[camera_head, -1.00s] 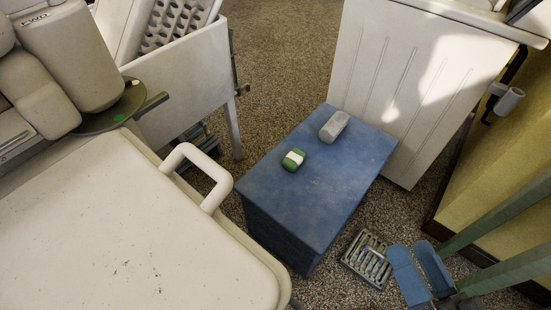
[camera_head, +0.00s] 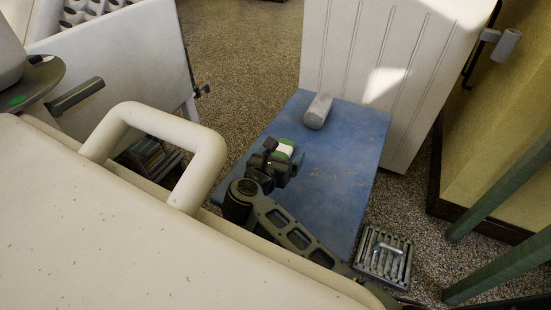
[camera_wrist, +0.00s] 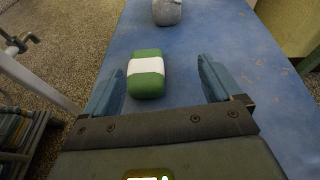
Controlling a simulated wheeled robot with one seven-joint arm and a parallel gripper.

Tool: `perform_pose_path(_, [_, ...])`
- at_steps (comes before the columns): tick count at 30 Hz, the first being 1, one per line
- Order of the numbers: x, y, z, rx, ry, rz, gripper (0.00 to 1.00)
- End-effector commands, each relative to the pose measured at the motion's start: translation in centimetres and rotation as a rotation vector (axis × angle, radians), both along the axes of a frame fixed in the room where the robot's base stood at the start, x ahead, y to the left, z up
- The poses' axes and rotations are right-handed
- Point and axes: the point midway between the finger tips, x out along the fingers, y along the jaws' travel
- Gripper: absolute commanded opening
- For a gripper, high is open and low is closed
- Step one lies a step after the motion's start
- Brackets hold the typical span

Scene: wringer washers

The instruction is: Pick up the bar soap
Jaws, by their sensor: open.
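A green bar with a white band (camera_head: 285,148), which looks like the bar soap, lies on the blue table (camera_head: 345,175). In the head view my gripper (camera_head: 280,165) partly hides it. In the wrist view the bar (camera_wrist: 146,74) lies ahead of and between my open blue fingers (camera_wrist: 160,72), nearer the left one. The fingers hold nothing, and I cannot tell their height above the table. A grey block (camera_head: 318,110) lies farther back on the same table and also shows at the top of the wrist view (camera_wrist: 167,11).
A white ribbed cabinet (camera_head: 400,70) stands close behind the table. A metal rack (camera_head: 384,257) lies on the carpet at the table's right. A white basin (camera_head: 120,60) on legs stands at the upper left. Green posts (camera_head: 500,190) stand at the right.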

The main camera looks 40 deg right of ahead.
Motion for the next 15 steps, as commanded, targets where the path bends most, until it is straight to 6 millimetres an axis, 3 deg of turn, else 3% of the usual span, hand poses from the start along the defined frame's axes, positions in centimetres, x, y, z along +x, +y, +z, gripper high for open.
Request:
perform_pose_path(5, [1.7, 0.7, -1.5, 0.098, -0.036, -0.043, 0.92])
perform_pose_path(15, [2.9, -1.6, -2.7, 0.107, -0.039, -0.049, 0.92])
